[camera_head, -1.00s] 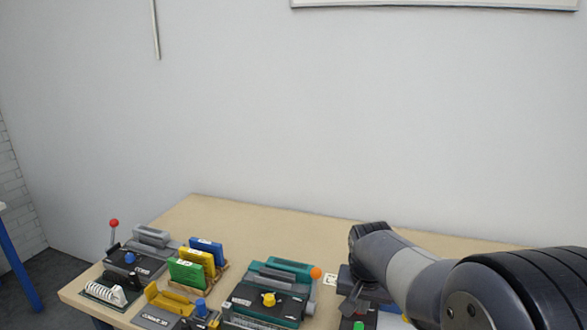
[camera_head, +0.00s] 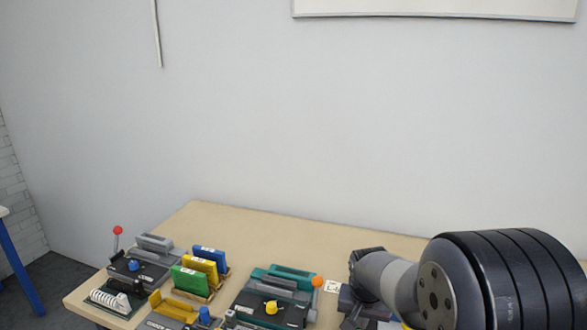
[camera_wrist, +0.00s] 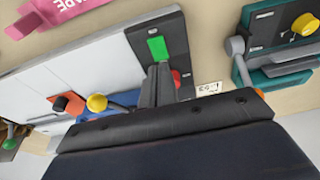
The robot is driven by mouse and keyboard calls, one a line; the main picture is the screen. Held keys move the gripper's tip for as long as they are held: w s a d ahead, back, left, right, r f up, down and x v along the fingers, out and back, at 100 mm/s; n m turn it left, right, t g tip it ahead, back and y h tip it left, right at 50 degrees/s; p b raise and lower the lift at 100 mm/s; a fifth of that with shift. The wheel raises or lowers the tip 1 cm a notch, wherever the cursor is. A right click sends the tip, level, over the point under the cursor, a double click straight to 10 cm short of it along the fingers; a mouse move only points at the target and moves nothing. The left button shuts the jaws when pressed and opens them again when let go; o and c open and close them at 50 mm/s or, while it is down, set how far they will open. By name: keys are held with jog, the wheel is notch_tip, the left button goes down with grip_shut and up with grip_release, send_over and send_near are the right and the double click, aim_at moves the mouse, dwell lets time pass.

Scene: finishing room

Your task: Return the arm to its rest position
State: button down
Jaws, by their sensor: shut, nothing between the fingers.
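My gripper (camera_wrist: 158,85) shows in the wrist view with its two grey fingers together and nothing between them. It is in front of a black device (camera_wrist: 172,38) with a green button and a red knob, and partly hides it. I cannot tell whether the fingers touch it. In the head view my arm comes in from the right, bent down over the right part of the workbench (camera_head: 290,228). Its links hide the fingers there.
A teal device (camera_head: 268,310) with a yellow knob stands left of my arm. Green, yellow (camera_head: 203,270) and blue upright blocks and a grey device (camera_head: 132,270) are further left. The wrist view shows white panels (camera_wrist: 85,65) and a pink piece (camera_wrist: 60,12). The bench's back strip is clear.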

jog(key=s+a+b+v, duration=0.1)
jog(key=s+v, duration=0.1)
jog(key=v, duration=0.7)
jog(key=x, duration=0.3)
jog(key=w+x, duration=0.1)
jog(key=x, duration=0.2)
jog(key=w+x, duration=0.1)
jog(key=x, duration=0.3)
jog(key=shift+d+r, duration=0.15)
jog(key=shift+d, duration=0.25)
jog(key=shift+b, duration=1.1)
jog(key=shift+b, duration=0.4)
